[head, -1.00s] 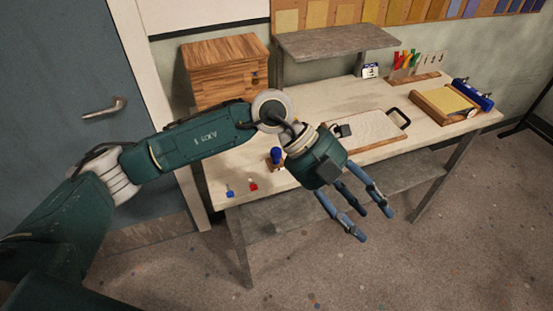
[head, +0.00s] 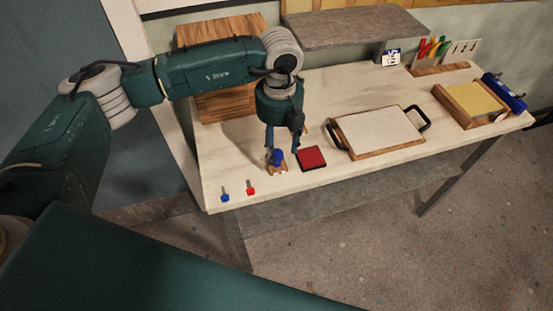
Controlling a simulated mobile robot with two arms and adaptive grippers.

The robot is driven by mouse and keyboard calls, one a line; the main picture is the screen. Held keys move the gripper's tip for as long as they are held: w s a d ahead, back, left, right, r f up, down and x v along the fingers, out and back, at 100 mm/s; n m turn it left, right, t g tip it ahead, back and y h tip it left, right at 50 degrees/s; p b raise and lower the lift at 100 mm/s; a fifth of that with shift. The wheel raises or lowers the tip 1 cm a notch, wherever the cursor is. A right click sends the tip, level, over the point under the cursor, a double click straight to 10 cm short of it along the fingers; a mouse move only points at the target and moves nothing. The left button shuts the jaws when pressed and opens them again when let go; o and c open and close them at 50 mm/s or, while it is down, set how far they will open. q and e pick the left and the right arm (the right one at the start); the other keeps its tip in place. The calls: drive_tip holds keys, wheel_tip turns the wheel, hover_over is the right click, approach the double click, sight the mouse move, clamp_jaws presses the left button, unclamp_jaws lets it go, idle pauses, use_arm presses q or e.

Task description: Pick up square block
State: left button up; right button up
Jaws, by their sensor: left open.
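A small block with a blue knob (head: 277,156) on a wooden base stands near the front edge of the table, left of its middle. It seems to be the square block, though its base is partly hard to make out. My left gripper (head: 281,150) points down at it, open, with its fingers close around or just behind the blue knob. I cannot tell whether they touch it. A flat, square red pad (head: 311,158) with a dark rim lies just right of the block. My right gripper is not in view.
On the table (head: 240,172) lie a blue clip (head: 224,195) and a red clip (head: 250,187) at the front left. A handled tray (head: 375,152) lies to the right. A wooden cabinet (head: 215,106) and a raised grey shelf (head: 355,27) stand behind.

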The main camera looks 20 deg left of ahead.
sight(277, 152)
use_arm(q)
drive_tip(key=shift+w+a+f+p, duration=0.1)
drive_tip(key=shift+w+f+p, duration=0.05)
drive_tip(key=shift+f+p, duration=0.4)
drive_tip(key=shift+w+a+f+p, duration=0.1)
drive_tip(key=shift+f+p, duration=0.3)
drive_tip(key=shift+f, duration=0.1)
wheel_tip(277, 152, down, 3)
drive_tip(key=shift+a+f+p, duration=0.1)
drive_tip(key=shift+a+p, duration=0.05)
drive_tip(key=shift+p, duration=0.45)
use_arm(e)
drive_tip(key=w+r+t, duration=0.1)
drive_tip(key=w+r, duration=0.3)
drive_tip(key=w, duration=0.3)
use_arm(q)
drive_tip(key=shift+f, duration=0.15)
drive_tip(key=c, duration=0.9)
clamp_jaws()
drive_tip(key=shift+w+r, duration=0.1)
drive_tip(key=shift+r, duration=0.2)
wheel_tip(277, 152, up, 20)
drive_tip(key=b, duration=0.6)
drive_tip(key=shift+f, duration=0.25)
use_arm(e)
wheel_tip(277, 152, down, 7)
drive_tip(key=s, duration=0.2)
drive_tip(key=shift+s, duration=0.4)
